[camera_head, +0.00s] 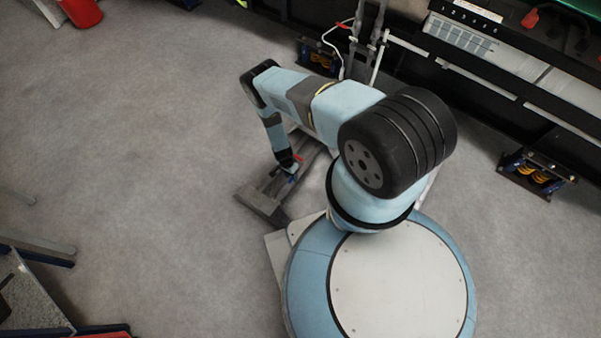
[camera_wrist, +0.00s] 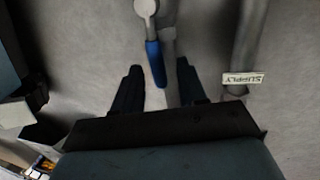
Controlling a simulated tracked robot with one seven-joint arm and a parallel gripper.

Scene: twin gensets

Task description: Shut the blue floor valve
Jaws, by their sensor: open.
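The blue floor valve's lever handle (camera_wrist: 155,62) points down the wrist view from a round grey valve body (camera_wrist: 146,8). Its free end lies between my gripper's two dark fingers, with a gap on each side. My gripper (camera_wrist: 159,66) is open and holds nothing. I cannot tell whether the fingertips are level with the handle or above it. In the head view the blue handle (camera_head: 292,179) is a small spot at the low floor pipework, just below the end of my arm. My gripper is hard to make out there.
A white tag reading SUPPLY (camera_wrist: 243,79) is on a grey pipe right of my gripper. A small red part (camera_head: 298,159) shows beside my arm's end. Dark machinery (camera_head: 520,70) lines the upper right. A bench corner (camera_head: 35,290) is lower left.

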